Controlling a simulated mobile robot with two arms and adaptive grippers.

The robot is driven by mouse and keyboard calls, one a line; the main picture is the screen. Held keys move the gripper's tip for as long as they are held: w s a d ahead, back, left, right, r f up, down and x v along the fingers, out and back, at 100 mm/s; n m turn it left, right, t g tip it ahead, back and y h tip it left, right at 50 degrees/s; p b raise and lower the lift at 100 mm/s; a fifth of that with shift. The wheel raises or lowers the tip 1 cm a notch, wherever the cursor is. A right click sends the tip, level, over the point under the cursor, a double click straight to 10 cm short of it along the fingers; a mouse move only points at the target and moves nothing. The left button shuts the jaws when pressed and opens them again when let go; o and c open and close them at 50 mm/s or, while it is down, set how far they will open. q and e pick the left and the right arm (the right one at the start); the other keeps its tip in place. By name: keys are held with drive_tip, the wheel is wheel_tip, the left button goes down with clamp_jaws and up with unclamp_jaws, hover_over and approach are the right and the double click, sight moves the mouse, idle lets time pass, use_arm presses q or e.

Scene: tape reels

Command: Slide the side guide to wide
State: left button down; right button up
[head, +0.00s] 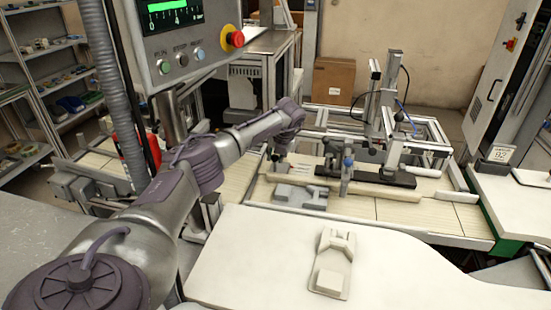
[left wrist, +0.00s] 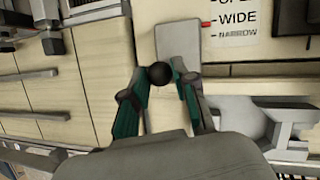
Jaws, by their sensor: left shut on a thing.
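My left gripper (head: 281,147) reaches down at the left end of the conveyor bench in the head view. In the left wrist view its green-padded fingers (left wrist: 160,75) are closed around a round black knob (left wrist: 157,74). A white scale plate (left wrist: 237,20) reads WIDE above NARROW, with a cut-off word above. A red pointer (left wrist: 206,24) lies beside the lower part of WIDE. My right gripper is not in view.
A metal frame (head: 392,120) with clamps stands on the bench behind the gripper. A grey block (head: 300,195) lies just in front of it. A pale table (head: 240,255) holding a moulded part (head: 331,265) is in the foreground. A control panel (head: 180,45) hangs above my arm.

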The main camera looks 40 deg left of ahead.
use_arm(q)
drive_tip(key=c, duration=1.3)
unclamp_jaws()
drive_tip(key=shift+w+a+f, duration=0.1)
drive_tip(key=shift+w+a, duration=0.05)
drive_tip(key=shift+w, duration=0.15)
drive_tip(key=o, duration=0.4)
drive_tip(key=shift+s, duration=0.1)
drive_tip(key=shift+r, duration=0.3)
wheel_tip(320, 180, up, 10)
drive_tip(key=shift+f, duration=0.15)
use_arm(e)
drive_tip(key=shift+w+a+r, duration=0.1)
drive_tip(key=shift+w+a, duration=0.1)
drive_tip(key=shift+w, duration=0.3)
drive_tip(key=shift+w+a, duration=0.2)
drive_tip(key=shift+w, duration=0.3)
